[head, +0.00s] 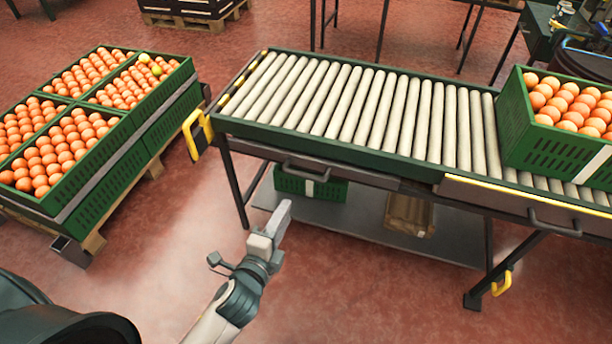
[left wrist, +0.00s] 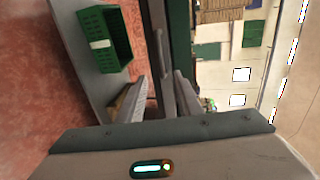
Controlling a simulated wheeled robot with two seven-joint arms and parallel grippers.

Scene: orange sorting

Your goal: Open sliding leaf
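The roller table (head: 360,143) has two front panels with dark bar handles. The left handle (head: 306,173) sits on the dark panel above a shelf; the right handle (head: 555,224) is on a grey panel with a yellow edge. I cannot tell which panel is the sliding leaf. My left gripper (head: 278,220) is in front of the table, below and left of the left handle. In the left wrist view its two fingers (left wrist: 162,84) are apart. A dark bar, seemingly the left handle (left wrist: 158,45), lines up with the gap between them; contact cannot be told. My right gripper is out of view.
A green crate of oranges (head: 548,148) stands on the rollers at right. An empty green crate (head: 310,187) and a brown box (head: 409,214) sit on the lower shelf (head: 360,232). Orange crates (head: 135,125) stand on a pallet at left. Red floor between is clear.

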